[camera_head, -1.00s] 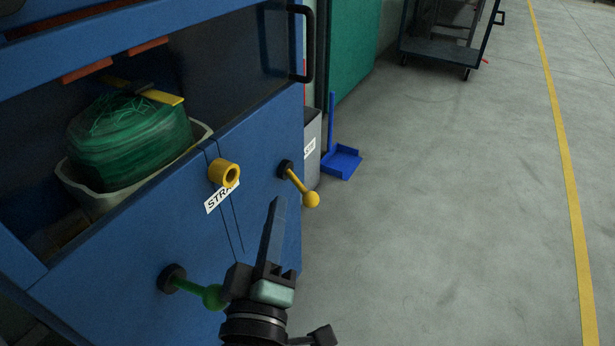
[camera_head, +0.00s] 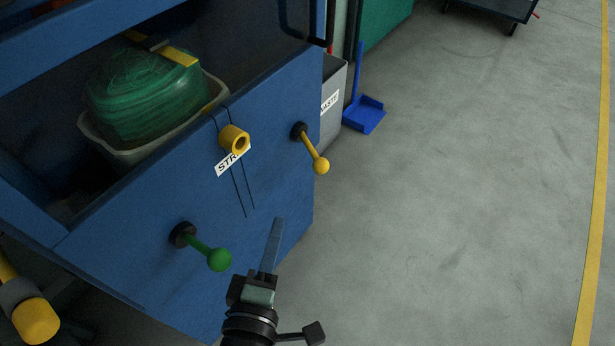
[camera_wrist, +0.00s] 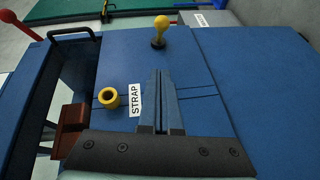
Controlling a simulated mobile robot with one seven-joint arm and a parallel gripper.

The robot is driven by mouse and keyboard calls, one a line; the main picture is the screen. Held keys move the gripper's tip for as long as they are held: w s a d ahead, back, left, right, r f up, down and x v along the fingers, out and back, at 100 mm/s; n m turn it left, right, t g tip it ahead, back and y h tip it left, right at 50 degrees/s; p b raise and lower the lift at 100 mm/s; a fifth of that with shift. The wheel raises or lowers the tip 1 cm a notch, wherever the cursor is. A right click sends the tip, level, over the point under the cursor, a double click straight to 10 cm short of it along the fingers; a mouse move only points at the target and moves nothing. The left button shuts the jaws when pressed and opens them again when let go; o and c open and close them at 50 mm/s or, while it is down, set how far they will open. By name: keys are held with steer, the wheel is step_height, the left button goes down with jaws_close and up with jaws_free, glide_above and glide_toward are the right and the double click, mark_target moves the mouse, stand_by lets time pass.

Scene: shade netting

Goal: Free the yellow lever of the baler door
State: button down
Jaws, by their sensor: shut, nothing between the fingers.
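The yellow lever (camera_head: 313,150) is a rod with a ball end on a black hub, on the right part of the blue baler door (camera_head: 285,190). It slants down to the right in the head view. In the wrist view the yellow lever (camera_wrist: 161,29) stands at the top, beyond the fingers. My gripper (camera_head: 277,222) is shut and empty, below and left of the lever's ball, apart from it. In the wrist view my gripper's fingers (camera_wrist: 161,75) lie together, pointing toward the lever. Nothing visible covers the lever.
A green lever (camera_head: 205,249) sits lower left on the door. A yellow ring (camera_head: 235,139) with strap lines and a STRAP label (camera_head: 231,161) is between them. A bin of green netting (camera_head: 145,95) stands behind.

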steer(key=shift+w, duration=0.1)
glide_toward(311, 152)
steer(key=shift+w+d+f, duration=0.25)
steer(key=shift+w, duration=0.35)
steer(key=shift+w+d+f, duration=0.25)
steer(key=shift+w, duration=0.4)
steer(key=shift+d+n+y, duration=0.3)
steer(key=shift+y, duration=0.1)
